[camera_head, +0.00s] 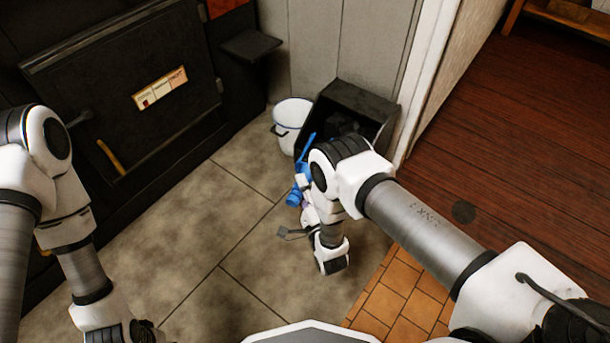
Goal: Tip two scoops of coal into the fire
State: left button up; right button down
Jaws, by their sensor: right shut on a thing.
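My right gripper (298,188) is in front of the black coal box (371,100), partly hidden by my own wrist. It is shut on what looks like a blue scoop (307,144), whose narrow blue part points up toward the box opening. The scoop's bowl is hidden, so I cannot tell whether it holds coal. Dark lumps of coal (343,122) show inside the box. The black stove (120,85) is at the upper left, its large front door closed, with a brass handle (110,157). No fire shows. My left arm is at the left; its gripper is out of frame.
A white bucket with a blue rim (292,115) stands between stove and coal box. A small black shelf (250,45) juts from the stove. A white post (425,70) rises right of the box. The grey tile floor (200,240) is clear in the middle.

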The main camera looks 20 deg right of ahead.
jog(key=s+a+r+p, duration=0.3)
jog(key=s+a+p, duration=0.2)
jog(key=s+p, duration=0.2)
jog(key=shift+a+r+p, duration=0.25)
jog(key=shift+p, duration=0.65)
jog(key=shift+s+f, duration=0.1)
